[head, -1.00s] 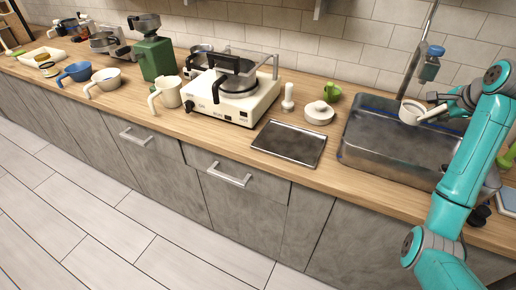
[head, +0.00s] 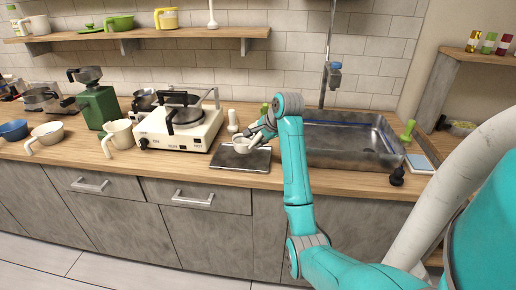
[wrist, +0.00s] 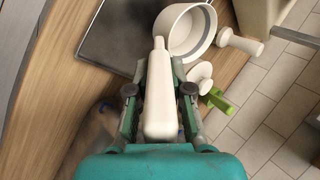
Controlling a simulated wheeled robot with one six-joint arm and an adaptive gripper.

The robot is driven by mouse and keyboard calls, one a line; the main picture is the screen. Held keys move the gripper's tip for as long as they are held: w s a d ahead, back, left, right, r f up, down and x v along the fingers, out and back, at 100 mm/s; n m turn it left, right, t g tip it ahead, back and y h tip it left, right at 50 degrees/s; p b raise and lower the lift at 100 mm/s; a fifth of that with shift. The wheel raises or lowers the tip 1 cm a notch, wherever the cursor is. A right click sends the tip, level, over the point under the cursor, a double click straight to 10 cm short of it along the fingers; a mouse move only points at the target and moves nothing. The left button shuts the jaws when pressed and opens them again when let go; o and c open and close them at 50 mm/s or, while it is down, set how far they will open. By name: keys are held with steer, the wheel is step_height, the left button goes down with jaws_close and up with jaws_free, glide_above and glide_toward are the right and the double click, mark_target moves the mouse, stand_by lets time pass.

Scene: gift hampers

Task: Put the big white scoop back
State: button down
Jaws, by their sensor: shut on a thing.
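My gripper (head: 261,134) is shut on the handle of a white scoop (head: 243,146). The round cup of the scoop shows over or on the dark flat slab (head: 228,161); I cannot tell whether it touches. In the wrist view the handle (wrist: 160,100) lies between the two fingers, and the round cup (wrist: 174,30) is beyond them, with its open side showing.
A white stove-like appliance (head: 180,135) stands left of the slab, and a white pestle-shaped object (head: 233,121) behind it. The metal sink (head: 350,145) is to the right. A wooden shelf (head: 190,36) hangs above. A green mill (head: 97,106) and blue bowl (head: 13,130) stand left.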

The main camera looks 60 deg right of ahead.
steer(key=shift+d+f, duration=0.1)
steer(key=shift+f, duration=1.5)
steer(key=shift+s+f, duration=0.1)
steer(key=c, duration=1.1)
jaws_free()
steer(key=shift+o, duration=0.2)
